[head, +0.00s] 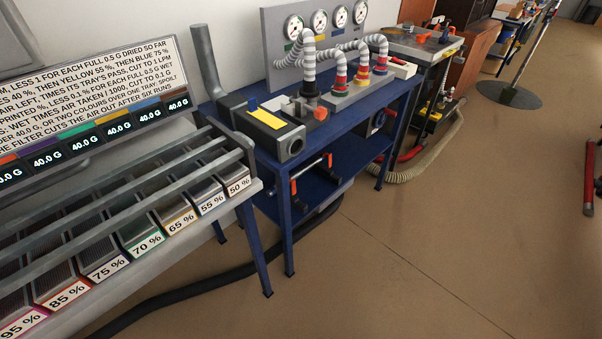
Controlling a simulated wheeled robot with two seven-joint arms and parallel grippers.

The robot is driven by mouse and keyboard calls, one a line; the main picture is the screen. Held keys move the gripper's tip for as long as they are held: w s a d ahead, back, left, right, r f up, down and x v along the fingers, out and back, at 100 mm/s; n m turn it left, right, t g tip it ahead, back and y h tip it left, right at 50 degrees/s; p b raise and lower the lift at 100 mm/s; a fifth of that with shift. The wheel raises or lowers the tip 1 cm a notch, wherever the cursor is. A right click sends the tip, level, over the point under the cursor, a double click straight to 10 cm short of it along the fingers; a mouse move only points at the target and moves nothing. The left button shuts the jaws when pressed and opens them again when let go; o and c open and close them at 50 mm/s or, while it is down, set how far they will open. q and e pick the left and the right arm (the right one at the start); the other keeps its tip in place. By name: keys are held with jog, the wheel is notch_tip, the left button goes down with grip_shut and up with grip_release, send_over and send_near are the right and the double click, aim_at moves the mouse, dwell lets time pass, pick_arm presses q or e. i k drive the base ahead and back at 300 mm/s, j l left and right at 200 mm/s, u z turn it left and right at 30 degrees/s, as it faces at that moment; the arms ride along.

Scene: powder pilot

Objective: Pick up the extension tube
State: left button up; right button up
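Neither of my grippers is in view. I cannot tell for sure which thing is the extension tube. A thick black hose (190,292) lies along the floor and runs under the blue table (345,128). A grey upright pipe (207,62) rises behind a dark grey box (268,133) at the table's left end. Ribbed white hoses (308,62) stand on the table in front of the gauge panel (272,38). A red tube-like part (589,178) shows at the right edge, partly cut off.
A rack of bins with percent labels (145,243) and a printed sign (95,88) fill the left. A second bench (420,45) stands at the back, with a pale ribbed hose (432,155) on the floor. A pole on a dark round base (508,95) stands beyond.

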aim_at(310, 164)
jog(key=i+l+u, duration=0.1)
jog(key=l, duration=0.25)
jog(key=i+l+u, duration=0.1)
jog(key=i+l, duration=0.15)
jog(key=l, duration=0.15)
jog(key=i+l+u, duration=0.1)
jog(key=l, duration=0.25)
jog(key=i+l+u, duration=0.1)
jog(key=i+l, duration=0.15)
jog(key=l, duration=0.15)
jog(key=i+l, duration=0.1)
jog(key=l, duration=0.3)
jog(key=i+l+u, duration=0.15)
jog(key=l, duration=0.25)
jog(key=i+l+u, duration=0.1)
jog(key=l, duration=0.35)
